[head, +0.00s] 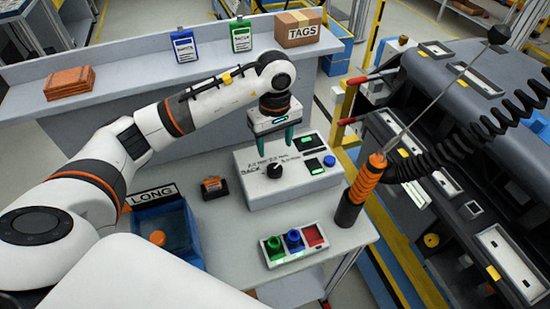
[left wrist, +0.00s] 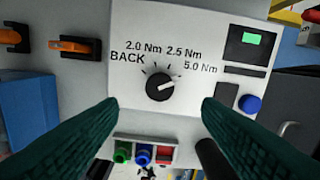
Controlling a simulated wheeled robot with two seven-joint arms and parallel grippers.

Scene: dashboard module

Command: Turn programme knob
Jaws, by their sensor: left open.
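The black programme knob (head: 274,171) sits on the sloped top of a light grey control box (head: 262,196). In the left wrist view the knob (left wrist: 160,86) shows near the middle, with labels BACK, 2.0 Nm, 2.5 Nm and 5.0 Nm around it. Its white pointer line is turned to the right and slightly up, towards the 5.0 Nm side. My left gripper (head: 277,138) hangs above the box with its green fingers pointing down. In the left wrist view its fingers (left wrist: 160,107) are wide apart, with the knob beyond them and untouched. My right gripper is not in view.
The box also carries a blue button (head: 329,161) and lit green displays. An orange-handled tool (head: 361,190) stands close on the right with a coiled cable. A tray with green, blue and red sections (head: 292,260) lies in front. A blue LONG bin (head: 180,225) stands left.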

